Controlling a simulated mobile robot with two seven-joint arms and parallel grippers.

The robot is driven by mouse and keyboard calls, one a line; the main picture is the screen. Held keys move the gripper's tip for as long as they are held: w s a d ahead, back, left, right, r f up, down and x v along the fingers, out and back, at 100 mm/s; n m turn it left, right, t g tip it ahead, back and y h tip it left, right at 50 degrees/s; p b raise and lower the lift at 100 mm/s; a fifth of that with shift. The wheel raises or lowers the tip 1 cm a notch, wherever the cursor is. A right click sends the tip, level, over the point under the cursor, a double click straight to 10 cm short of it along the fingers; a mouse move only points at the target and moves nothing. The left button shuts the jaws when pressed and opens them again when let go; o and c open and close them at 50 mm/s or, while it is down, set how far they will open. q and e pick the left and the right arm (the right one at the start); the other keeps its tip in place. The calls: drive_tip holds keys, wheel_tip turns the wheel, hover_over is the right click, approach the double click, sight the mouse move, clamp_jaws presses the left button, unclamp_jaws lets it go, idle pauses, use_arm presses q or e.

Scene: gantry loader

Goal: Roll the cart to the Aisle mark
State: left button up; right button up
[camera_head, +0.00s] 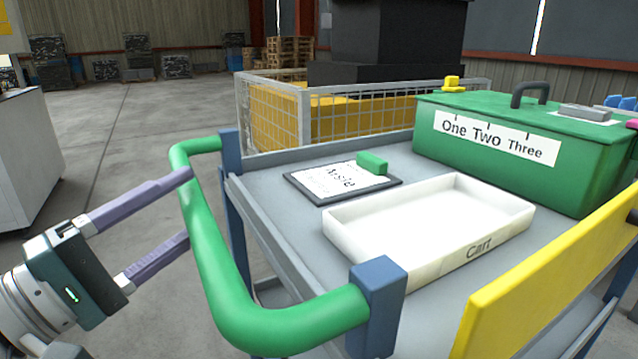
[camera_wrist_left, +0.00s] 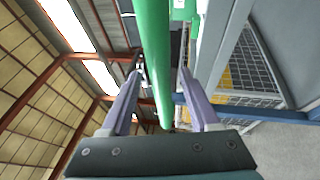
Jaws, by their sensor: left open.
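The cart (camera_head: 278,214) has a grey top, blue corner posts and a green handle (camera_head: 207,262) on its near left side. My left gripper (camera_head: 187,205) is open at the handle, its fingertips close to the bar. In the left wrist view the green bar (camera_wrist_left: 155,60) lines up between the two open fingers; I cannot tell how deep it sits or whether they touch. A clipboard card reading "Aisle" (camera_head: 330,180) lies on the cart top with a green block on it. No Aisle mark shows on the visible floor. My right gripper is out of view.
The cart carries a white tray labelled "Cart" (camera_head: 340,235) and a green box labelled "One Two Three" (camera_head: 480,170). A yellow board (camera_head: 540,270) edges its right side. A wire-fenced enclosure (camera_head: 272,112) stands behind. A white cabinet (camera_head: 25,150) stands left; floor between is clear.

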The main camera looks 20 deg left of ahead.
use_arm(q)
drive_tip(key=shift+x, duration=2.4)
drive_tip(key=shift+c, duration=0.2)
clamp_jaws()
